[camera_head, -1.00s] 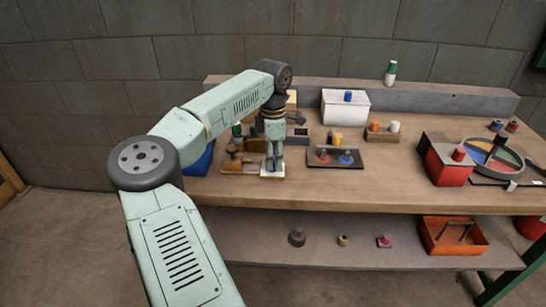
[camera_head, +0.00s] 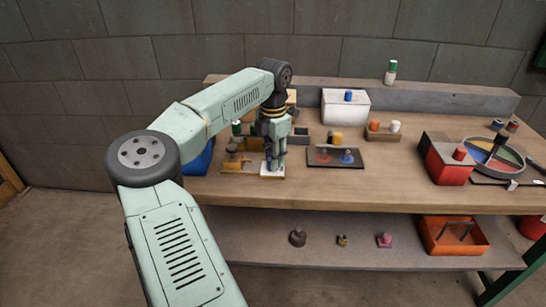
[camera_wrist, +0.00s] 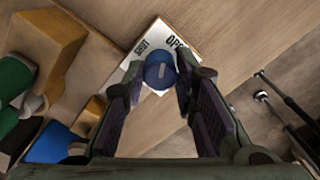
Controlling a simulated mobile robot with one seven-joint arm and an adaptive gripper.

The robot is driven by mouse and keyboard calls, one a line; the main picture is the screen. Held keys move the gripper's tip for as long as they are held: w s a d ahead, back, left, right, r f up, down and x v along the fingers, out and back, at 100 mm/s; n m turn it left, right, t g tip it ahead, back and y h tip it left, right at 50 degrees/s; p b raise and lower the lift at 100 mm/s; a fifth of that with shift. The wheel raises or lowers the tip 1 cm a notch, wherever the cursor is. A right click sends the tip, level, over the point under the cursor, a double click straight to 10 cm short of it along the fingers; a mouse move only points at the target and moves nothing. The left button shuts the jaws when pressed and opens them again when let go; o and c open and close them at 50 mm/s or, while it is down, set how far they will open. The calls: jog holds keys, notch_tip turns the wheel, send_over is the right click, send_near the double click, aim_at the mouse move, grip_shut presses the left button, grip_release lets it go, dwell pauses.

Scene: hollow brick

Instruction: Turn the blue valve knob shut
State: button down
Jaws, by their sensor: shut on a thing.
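The blue valve knob (camera_wrist: 160,72) is in the wrist view at top centre, a round cap with a small pale mark on its top. It sits on a white plate (camera_wrist: 172,38) printed "OPEN" and "SHUT". My gripper (camera_wrist: 161,70) has one finger on each side of the knob and is shut on it. In the head view my gripper (camera_head: 273,167) points down at the white plate (camera_head: 272,175) near the table's front edge. The knob is hidden by the fingers there, and exactly where its mark points is hard to tell.
A dark board (camera_head: 335,159) with red and blue knobs lies just right of my gripper. A wooden stand (camera_head: 238,166) is close on the left. A white box (camera_head: 345,107) stands behind, and a red box (camera_head: 447,163) farther right.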

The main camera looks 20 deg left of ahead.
jog(key=n, duration=0.6)
jog(key=shift+b, duration=0.4)
jog(key=n, duration=0.5)
jog(key=shift+n+b, duration=0.4)
jog(key=c, duration=1.3)
grip_release()
notch_tip(320, 180, up, 12)
